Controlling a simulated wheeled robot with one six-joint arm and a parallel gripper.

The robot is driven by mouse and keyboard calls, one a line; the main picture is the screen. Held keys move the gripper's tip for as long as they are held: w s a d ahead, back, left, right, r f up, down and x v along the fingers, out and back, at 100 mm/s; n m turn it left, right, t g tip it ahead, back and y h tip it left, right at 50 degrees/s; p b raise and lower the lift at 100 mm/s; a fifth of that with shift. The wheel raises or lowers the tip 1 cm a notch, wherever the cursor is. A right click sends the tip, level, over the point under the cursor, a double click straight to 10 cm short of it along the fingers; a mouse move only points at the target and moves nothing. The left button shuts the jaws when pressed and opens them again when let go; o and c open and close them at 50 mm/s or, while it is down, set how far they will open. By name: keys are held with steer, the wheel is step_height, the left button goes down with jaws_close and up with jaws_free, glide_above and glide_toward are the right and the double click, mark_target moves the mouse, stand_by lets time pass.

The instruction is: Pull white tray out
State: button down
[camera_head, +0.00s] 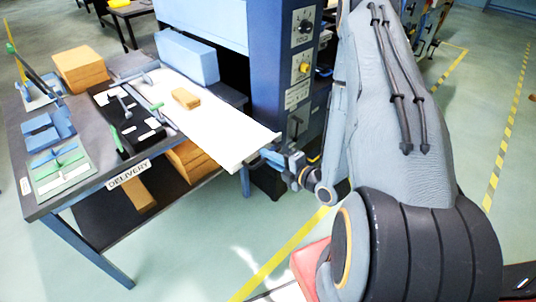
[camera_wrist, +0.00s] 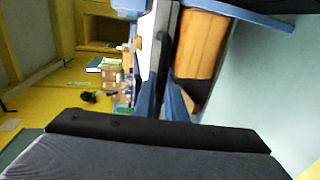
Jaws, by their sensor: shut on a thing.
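The white tray (camera_head: 222,128) is a long flat board lying on the dark table, in front of the blue machine. Its near end sticks out past the table's front edge. A small tan block (camera_head: 186,98) rests on it. My gripper (camera_head: 272,157) is at the tray's near right corner and shut on its edge. In the wrist view the tray (camera_wrist: 149,42) shows edge-on as a narrow white strip, running down to the blue fingers of my gripper (camera_wrist: 163,100). The exact contact is small and partly hidden in both views.
The table (camera_head: 50,205) bears a DELIVERY sign (camera_head: 128,173), a black tool tray (camera_head: 112,115), a tan stack (camera_head: 80,70) and blue parts. The blue machine (camera_head: 262,80) stands right of the tray. Brown stacks (camera_head: 188,160) lie on the lower shelf. Floor before the table is clear.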

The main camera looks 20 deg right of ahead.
steer(key=c, duration=1.8)
jaws_free()
steer(key=shift+b+v, duration=0.9)
steer(key=shift+v, duration=3)
